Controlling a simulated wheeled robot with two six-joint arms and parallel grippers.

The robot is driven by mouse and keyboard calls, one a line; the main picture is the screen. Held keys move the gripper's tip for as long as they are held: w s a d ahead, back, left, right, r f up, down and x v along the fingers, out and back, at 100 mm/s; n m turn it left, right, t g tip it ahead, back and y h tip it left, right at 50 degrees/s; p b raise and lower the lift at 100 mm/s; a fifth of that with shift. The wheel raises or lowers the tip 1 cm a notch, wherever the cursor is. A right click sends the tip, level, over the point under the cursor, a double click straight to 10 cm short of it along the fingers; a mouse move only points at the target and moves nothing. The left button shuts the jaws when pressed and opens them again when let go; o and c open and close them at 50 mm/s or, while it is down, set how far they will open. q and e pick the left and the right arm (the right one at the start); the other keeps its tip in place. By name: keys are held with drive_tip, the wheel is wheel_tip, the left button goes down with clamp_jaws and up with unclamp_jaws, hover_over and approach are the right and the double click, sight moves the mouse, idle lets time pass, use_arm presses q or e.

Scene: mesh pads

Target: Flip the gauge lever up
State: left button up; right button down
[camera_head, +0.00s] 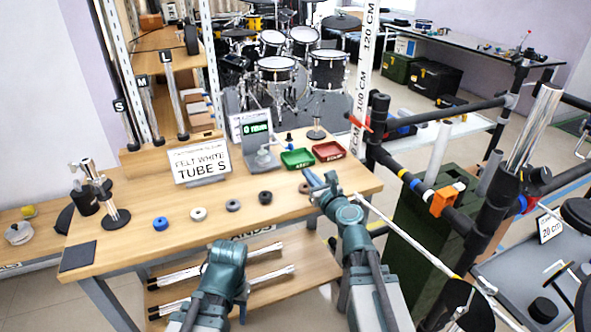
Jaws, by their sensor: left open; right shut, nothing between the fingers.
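The gauge (262,158) is a grey device with a lit green readout (256,128). It stands at the back of the wooden bench, right of the white "FELT WHITE TUBE S" card (201,163).
A green tray (297,158) and a red tray (328,151) sit right of the gauge. Several rings, including a blue one (160,223), lie along the bench (135,240). A chrome stand (115,215) is at left. Drum hardware and a rack bar (430,190) crowd the right.

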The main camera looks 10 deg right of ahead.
drive_tip(key=shift+w, duration=0.15)
drive_tip(key=x, duration=0.9)
drive_tip(key=shift+w+a+b, duration=0.15)
drive_tip(key=shift+w+b, duration=0.15)
drive_tip(key=shift+w, duration=0.1)
drive_tip(key=shift+r, duration=0.15)
